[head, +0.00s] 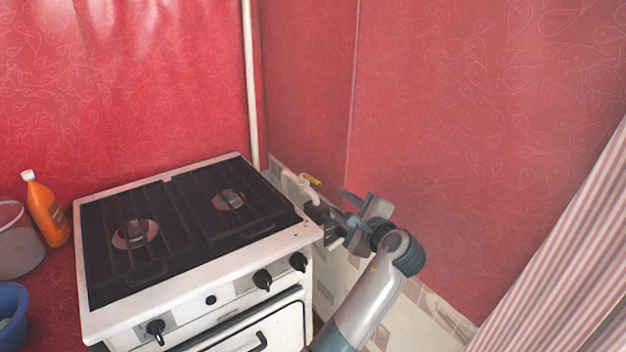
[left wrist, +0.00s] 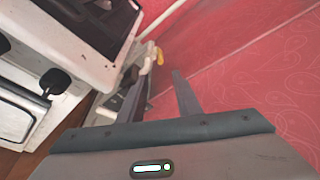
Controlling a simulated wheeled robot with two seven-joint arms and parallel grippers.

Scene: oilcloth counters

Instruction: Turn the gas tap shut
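The gas tap's yellow handle (head: 313,180) sits on a pale pipe (head: 298,187) in the corner, just behind the right side of the stove. In the left wrist view the yellow handle (left wrist: 160,55) shows beyond the fingertips, close to the pale pipe (left wrist: 147,58). My left gripper (head: 327,203) is beside the stove's back right corner, a little to the right of and nearer than the tap. In the left wrist view its two fingers (left wrist: 161,78) stand apart with nothing held between them. The handle appears clear of both fingers. My right gripper is out of view.
The white stove (head: 200,293) with dark grates stands close to the left of my gripper. A vertical pipe (head: 250,85) runs up the red wall. An orange bottle (head: 46,210) and a blue basin (head: 10,305) are far left. A striped curtain (head: 565,270) hangs at right.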

